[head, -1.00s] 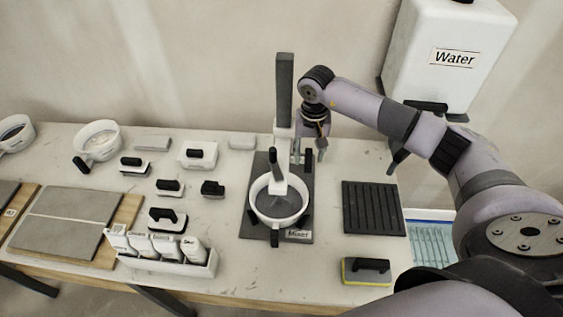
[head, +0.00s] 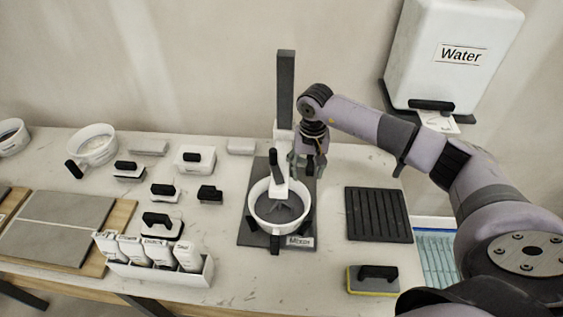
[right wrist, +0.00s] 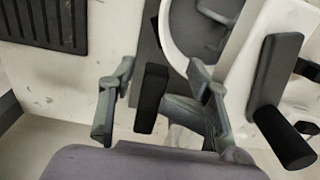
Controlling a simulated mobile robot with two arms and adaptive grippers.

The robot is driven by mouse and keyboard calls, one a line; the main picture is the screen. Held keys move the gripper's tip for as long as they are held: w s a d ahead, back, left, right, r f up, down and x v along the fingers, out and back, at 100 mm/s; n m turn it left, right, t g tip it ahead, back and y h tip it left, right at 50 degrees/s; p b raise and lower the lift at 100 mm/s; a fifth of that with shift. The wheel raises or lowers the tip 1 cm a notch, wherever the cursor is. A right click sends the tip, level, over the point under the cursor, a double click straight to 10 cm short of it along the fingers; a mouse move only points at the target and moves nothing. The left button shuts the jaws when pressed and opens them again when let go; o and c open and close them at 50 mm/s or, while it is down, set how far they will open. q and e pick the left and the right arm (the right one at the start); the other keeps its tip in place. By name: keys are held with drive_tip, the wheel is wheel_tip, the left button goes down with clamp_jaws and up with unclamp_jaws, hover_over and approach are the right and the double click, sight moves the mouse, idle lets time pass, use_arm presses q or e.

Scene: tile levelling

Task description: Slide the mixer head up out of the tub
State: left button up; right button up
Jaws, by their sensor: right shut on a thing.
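The mixer (head: 285,90) stands on a dark base plate, with a tall grey column. Its white mixer head (head: 280,185) is low, with its grey paddle down in the white tub (head: 302,217), which holds grey mix. My right gripper (head: 306,168) is at the right side of the column, behind the tub. In the right wrist view its fingers (right wrist: 162,100) are on either side of a black handle (right wrist: 151,97), and the gripper is shut on it. The tub (right wrist: 172,30) also shows there, partly cut off. My left gripper is out of view.
A black ribbed mat (head: 378,214) lies right of the mixer, with a yellow-edged sponge (head: 372,279) in front. A bottle rack (head: 160,271) stands at front left. Several black-handled tools lie left of the tub. A water tank (head: 450,60) hangs at back right.

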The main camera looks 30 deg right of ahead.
drive_tip(key=shift+d+f, duration=0.1)
drive_tip(key=shift+d, duration=0.2)
drive_tip(key=c, duration=0.6)
drive_tip(key=shift+d+r+p, duration=0.1)
drive_tip(key=shift+r+p, duration=0.5)
drive_tip(key=shift+r, duration=0.45)
drive_tip(key=shift+c, duration=0.6)
drive_tip(key=shift+s+d+r+p, duration=0.15)
drive_tip(key=shift+r+p, duration=0.1)
drive_tip(key=shift+r, duration=0.3)
drive_tip(key=shift+s+r+p, duration=0.1)
drive_tip(key=shift+r+p, duration=0.15)
drive_tip(key=shift+r, duration=0.25)
clamp_jaws()
drive_tip(key=shift+w+r+p, duration=0.2)
drive_tip(key=shift+r+p, duration=0.1)
drive_tip(key=shift+r, duration=0.3)
wheel_tip(320, 180, up, 15)
drive_tip(key=p, duration=0.7)
drive_tip(key=shift+a+f, duration=0.2)
drive_tip(key=o, duration=1.1)
unclamp_jaws()
drive_tip(key=shift+f, duration=0.15)
drive_tip(key=shift+a, duration=0.1)
